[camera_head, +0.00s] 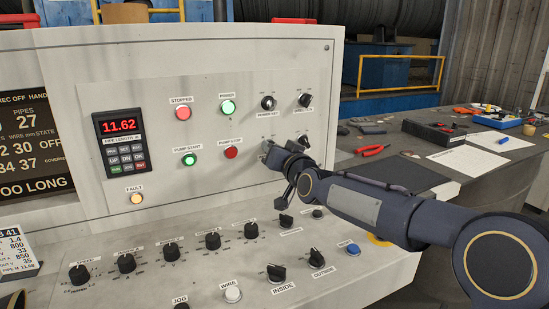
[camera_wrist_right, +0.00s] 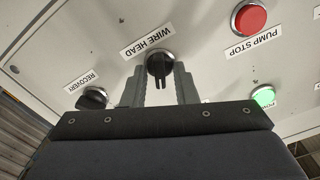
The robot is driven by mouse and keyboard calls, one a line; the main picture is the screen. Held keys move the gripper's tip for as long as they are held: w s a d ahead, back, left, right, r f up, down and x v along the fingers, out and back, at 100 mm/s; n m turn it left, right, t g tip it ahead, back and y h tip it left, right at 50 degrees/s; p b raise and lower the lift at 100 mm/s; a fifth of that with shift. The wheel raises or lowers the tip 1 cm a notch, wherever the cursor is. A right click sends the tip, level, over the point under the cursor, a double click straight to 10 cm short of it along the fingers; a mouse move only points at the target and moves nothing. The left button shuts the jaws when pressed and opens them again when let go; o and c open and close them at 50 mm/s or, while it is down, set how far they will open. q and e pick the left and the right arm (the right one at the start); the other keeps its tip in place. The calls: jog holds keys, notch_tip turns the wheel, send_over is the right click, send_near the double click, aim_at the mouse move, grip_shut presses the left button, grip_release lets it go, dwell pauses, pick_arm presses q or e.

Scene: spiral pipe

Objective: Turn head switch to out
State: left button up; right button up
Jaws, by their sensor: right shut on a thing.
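The wire head switch (camera_wrist_right: 160,63) is a black round knob with a raised grip bar, on the pale panel beside its WIRE HEAD label (camera_wrist_right: 146,38). The bar looks roughly vertical in the right wrist view. My right gripper (camera_wrist_right: 160,84) is shut on this knob, with one grey finger on each side. In the head view my right gripper (camera_head: 277,156) reaches the panel from the right and hides most of the switch. Its position markings are not readable. My left gripper is not in view.
The red pump stop button (camera_head: 231,152) and green power light (camera_head: 228,107) are left of my gripper. A recovery knob (camera_wrist_right: 92,98) is close by. The lower sloping panel has several black knobs (camera_head: 213,241). A cluttered table (camera_head: 470,180) stands at right.

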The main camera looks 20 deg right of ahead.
jog(key=shift+m+b, duration=0.35)
jog(key=shift+m, duration=0.25)
jog(key=o, duration=0.6)
jog(key=shift+o, duration=0.2)
jog(key=s, duration=0.7)
jog(key=shift+s+d+b, duration=0.3)
jog(key=shift+s+b, duration=0.1)
